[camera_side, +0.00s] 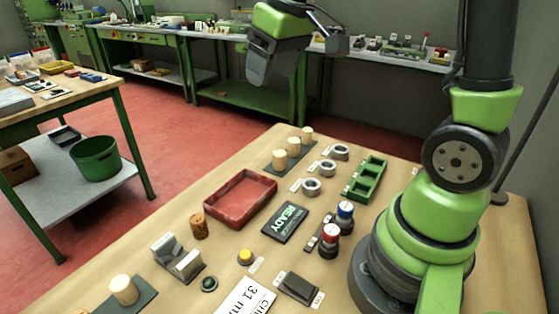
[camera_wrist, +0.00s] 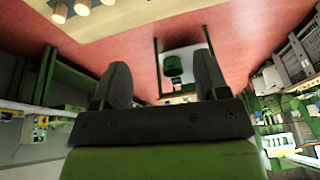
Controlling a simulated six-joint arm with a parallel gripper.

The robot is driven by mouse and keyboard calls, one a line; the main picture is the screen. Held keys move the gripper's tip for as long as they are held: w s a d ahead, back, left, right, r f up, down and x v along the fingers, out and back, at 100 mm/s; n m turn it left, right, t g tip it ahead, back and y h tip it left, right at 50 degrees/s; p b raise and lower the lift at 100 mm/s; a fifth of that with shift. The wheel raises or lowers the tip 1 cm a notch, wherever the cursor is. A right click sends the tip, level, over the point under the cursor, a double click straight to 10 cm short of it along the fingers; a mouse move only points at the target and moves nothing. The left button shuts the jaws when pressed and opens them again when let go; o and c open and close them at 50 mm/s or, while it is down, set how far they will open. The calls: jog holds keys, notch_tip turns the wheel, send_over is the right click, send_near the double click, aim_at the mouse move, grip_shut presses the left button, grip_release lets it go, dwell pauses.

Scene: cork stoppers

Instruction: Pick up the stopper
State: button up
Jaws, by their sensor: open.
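A brown speckled cork stopper (camera_side: 199,226) stands upright on the wooden table, just left of the red tray and behind a grey metal block. My gripper (camera_side: 258,72) is high above the far edge of the table, well away from the stopper. In the wrist view my gripper (camera_wrist: 161,78) shows two dark fingers spread apart with nothing between them. The stopper is not seen in the wrist view.
The red tray (camera_side: 241,199) is empty. Metal rings (camera_side: 312,187), a green rack (camera_side: 365,180), a READY display (camera_side: 285,222) and red and blue knobs (camera_side: 330,241) lie to the right.

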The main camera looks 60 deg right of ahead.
jog(key=w+d+f+n+g, duration=0.2)
jog(key=w+d+f, duration=0.3)
jog(key=d+f, duration=0.3)
jog(key=n+g, duration=0.1)
jog(key=g, duration=0.1)
send_over(279, 153)
notch_tip(279, 153, down, 9)
jog(key=shift+s+a+r, duration=0.1)
jog(key=shift+s+r, duration=0.05)
jog(key=shift+r, duration=0.05)
notch_tip(279, 153, down, 4)
jog(key=shift+r, duration=0.15)
jog(key=shift+d+f, duration=0.2)
jog(key=shift+f, duration=2.95)
jog(key=c, duration=1)
